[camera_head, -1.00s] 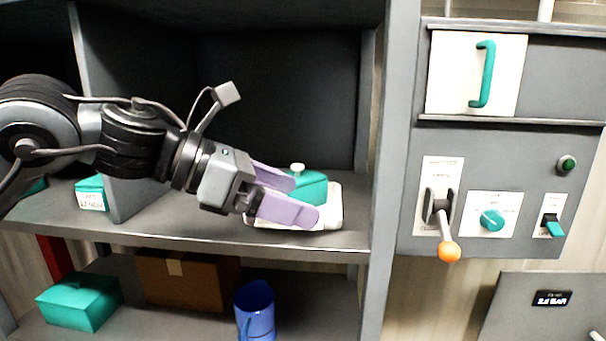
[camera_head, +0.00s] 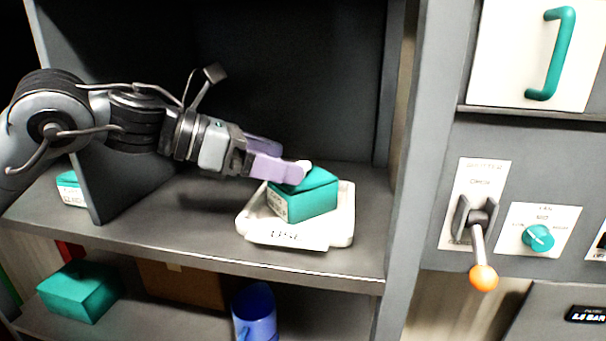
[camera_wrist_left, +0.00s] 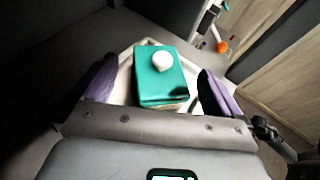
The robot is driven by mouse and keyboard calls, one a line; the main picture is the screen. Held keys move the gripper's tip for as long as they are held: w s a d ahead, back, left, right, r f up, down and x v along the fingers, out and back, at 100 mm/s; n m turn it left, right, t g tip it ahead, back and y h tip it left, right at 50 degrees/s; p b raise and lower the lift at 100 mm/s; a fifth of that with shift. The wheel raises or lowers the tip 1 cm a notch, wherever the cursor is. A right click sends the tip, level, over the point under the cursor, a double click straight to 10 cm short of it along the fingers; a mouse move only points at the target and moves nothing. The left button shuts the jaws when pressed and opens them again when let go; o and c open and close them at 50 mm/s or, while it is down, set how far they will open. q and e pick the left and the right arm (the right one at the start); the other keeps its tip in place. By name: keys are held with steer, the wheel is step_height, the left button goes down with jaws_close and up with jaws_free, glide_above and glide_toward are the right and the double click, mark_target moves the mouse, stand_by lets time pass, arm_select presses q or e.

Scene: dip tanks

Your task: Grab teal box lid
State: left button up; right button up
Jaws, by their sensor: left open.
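A teal box (camera_head: 307,204) with a label on its front stands on a white tray (camera_head: 292,239) on the grey shelf. Its teal lid (camera_head: 318,179) carries a round white knob, partly behind my finger in the head view. My left gripper (camera_head: 291,168) is open, its purple fingers at the height of the lid and knob. In the left wrist view the lid (camera_wrist_left: 160,84) and its white knob (camera_wrist_left: 162,61) sit between the two spread fingers (camera_wrist_left: 160,85), with a gap on each side. My right gripper is not in view.
A shelf divider (camera_head: 75,120) stands left, with another teal box (camera_head: 70,190) beyond it. The lower shelf holds a teal box (camera_head: 80,291), a brown carton and a blue mug (camera_head: 255,312). A panel with an orange-knobbed lever (camera_head: 483,277) is at right.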

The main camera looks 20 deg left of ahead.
mark_target(303, 161)
arm_select(q)
steer(key=p+x, duration=0.2)
steer(key=x, duration=0.1)
steer(key=shift+w+d+f, duration=0.1)
steer(key=shift+w+d, duration=0.15)
steer(key=shift+w, duration=0.05)
steer(key=shift+w+d+f, duration=0.35)
steer(key=shift+w+d, duration=0.05)
steer(key=shift+d, duration=0.05)
steer(key=c, duration=0.9)
